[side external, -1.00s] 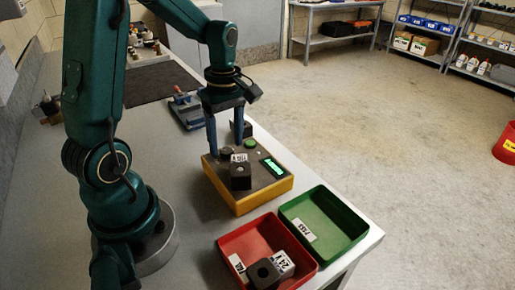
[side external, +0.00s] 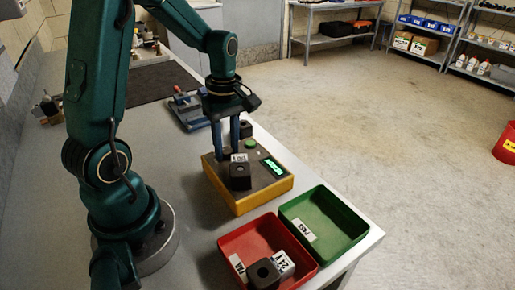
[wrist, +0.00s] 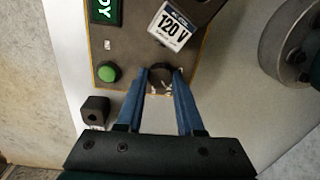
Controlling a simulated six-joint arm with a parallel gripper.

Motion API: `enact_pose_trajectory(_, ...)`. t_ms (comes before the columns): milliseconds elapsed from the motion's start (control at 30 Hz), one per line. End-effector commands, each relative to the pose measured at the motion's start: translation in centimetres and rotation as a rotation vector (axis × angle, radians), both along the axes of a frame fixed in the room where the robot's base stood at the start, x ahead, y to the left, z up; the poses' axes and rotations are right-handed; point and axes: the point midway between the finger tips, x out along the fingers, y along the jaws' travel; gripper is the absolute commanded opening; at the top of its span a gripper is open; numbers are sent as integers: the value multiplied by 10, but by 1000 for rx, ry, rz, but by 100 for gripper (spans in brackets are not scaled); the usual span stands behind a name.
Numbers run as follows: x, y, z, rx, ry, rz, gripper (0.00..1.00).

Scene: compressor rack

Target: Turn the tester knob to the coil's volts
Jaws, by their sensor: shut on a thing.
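The tester (side external: 250,193) is a yellow box with a dark top on the bench. Its round dark knob (wrist: 160,76) sits between my fingertips in the wrist view. My gripper (wrist: 160,82) points down and is shut on the knob; it also shows in the side view (side external: 227,150). The knob's markings are mostly hidden by the fingers. A dark coil (side external: 240,179) lies on the tester, and its label (wrist: 171,27) reads 120 V. A green-lit display (side external: 272,166) shows "DY" at its visible end in the wrist view.
A green button (wrist: 109,72) is close beside the knob. A black block (wrist: 95,111) stands just off the tester. A red tray (side external: 236,240) holds a coil marked 24 V (side external: 283,263). A green tray (side external: 330,215) beside it is empty. A blue fixture (side external: 188,112) lies behind.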

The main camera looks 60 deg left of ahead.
Motion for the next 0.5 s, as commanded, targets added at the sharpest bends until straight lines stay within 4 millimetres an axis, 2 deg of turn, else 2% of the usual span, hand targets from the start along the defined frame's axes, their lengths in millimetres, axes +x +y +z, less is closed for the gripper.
enact_pose_trajectory(267, 0, 0, 1, 0, 1, -172, 0)
enact_pose_trajectory(500, 0, 0, 1, 1, 1, -388, 0)
